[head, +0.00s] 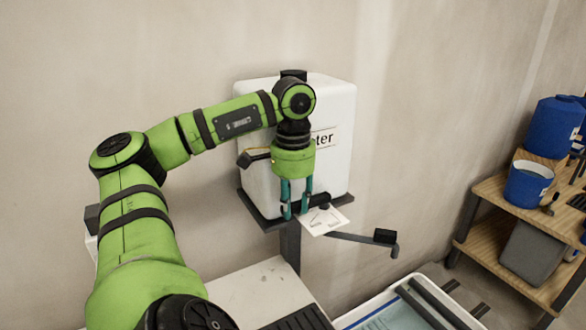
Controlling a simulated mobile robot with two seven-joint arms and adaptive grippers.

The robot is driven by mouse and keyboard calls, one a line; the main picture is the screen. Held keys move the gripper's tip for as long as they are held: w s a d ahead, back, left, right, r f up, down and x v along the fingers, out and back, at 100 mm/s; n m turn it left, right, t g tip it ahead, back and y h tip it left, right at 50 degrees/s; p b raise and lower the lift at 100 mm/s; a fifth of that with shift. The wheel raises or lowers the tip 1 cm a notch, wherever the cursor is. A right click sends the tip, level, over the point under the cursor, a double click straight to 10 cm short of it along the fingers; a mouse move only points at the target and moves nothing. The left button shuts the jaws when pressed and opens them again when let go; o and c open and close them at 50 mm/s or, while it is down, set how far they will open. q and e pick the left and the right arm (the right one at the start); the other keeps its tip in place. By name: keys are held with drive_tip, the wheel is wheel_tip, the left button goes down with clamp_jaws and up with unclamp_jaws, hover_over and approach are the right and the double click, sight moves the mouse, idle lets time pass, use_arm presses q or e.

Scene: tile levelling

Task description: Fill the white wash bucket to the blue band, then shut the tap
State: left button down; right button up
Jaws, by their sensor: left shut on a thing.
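A white water tank (343,160), its label ending in "ter", stands on a dark bracket against the wall. The dark tap (321,200) is at its lower front, and a thin dark spout pipe (350,238) runs right to a downturned end. My left gripper (296,212) points down at the tap with its teal fingers shut on the tap handle, which they mostly hide. A white-rimmed tub (410,277), apparently the wash bucket, is cut off at the bottom. It has dark bars across it and a pale blue surface inside. No blue band or running water can be made out. My right gripper is not in view.
A white card (325,221) with markings hangs by the tap. A pale worktop (250,292) lies below the tank. At right, a wooden shelf (490,192) holds a blue bucket (528,186) and a blue container (553,127), with a grey bin (530,252) lower down.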

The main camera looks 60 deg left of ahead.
sight(292, 206)
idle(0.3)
use_arm(q)
drive_tip(key=c, duration=0.9)
unclamp_jaws()
drive_tip(key=shift+r, duration=0.1)
drive_tip(key=shift+r, duration=0.25)
drive_tip(key=shift+s+a+r, duration=0.1)
drive_tip(key=shift+a+r, duration=0.05)
drive_tip(key=shift+r, duration=3.2)
